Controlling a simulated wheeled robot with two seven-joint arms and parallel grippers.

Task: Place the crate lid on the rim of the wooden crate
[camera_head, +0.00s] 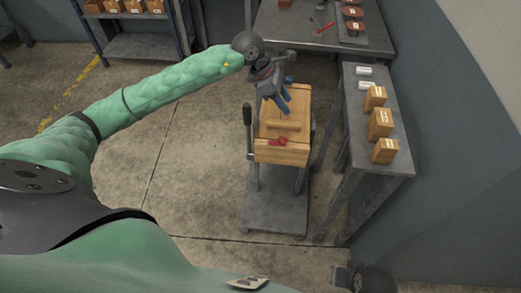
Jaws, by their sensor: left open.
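The wooden crate (283,155) stands on a grey cart in the middle of the view. The crate lid (297,113) lies over the crate's top, with a wooden bar handle (284,125) across it. From this angle I cannot tell how exactly its edges meet the rim. My left gripper (277,107) is open, with blue fingertips above the far half of the lid, just behind the handle. It holds nothing, and the gripper hides part of the lid. My right gripper is not in view; a dark joint of my right arm shows at the bottom right.
The cart (274,211) has an upright dark lever (247,125) on its left. A red part (278,141) is at the crate's near edge. A grey side table (364,155) with several small boxes stands close on the right. A workbench (283,30) stands behind. Floor at left is clear.

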